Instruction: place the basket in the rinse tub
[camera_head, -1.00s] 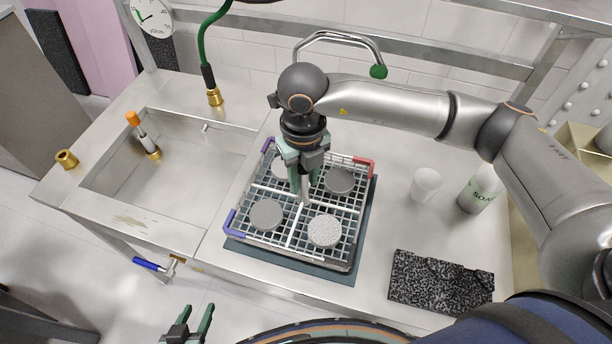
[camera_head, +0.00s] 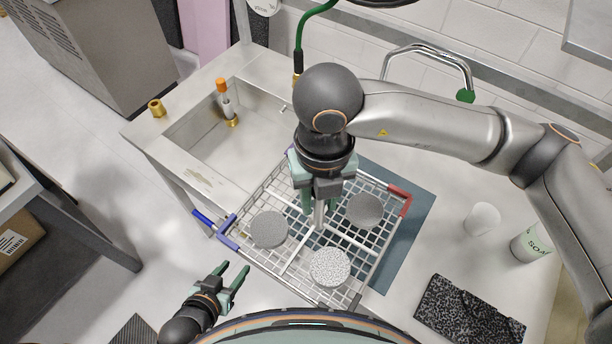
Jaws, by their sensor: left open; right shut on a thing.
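The wire basket (camera_head: 285,262) has blue corner pieces on its left and a red one at its far right. Three round grey discs show in it. My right gripper (camera_head: 319,212) comes down over the basket's middle and is shut on its central post. The basket appears raised above the counter, its left part overlapping the edge of the rinse tub (camera_head: 200,150), a sunken steel basin at the left. The gripper hides part of the basket. My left gripper (camera_head: 236,272) is open and empty, low and left of the basket.
A dark mat (camera_head: 412,215) lies bare at the right of the basket. An orange-topped brass fitting (camera_head: 226,103) stands in the tub. A white cup (camera_head: 482,219), a soap bottle (camera_head: 530,243) and a speckled black slab (camera_head: 468,310) are at the right.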

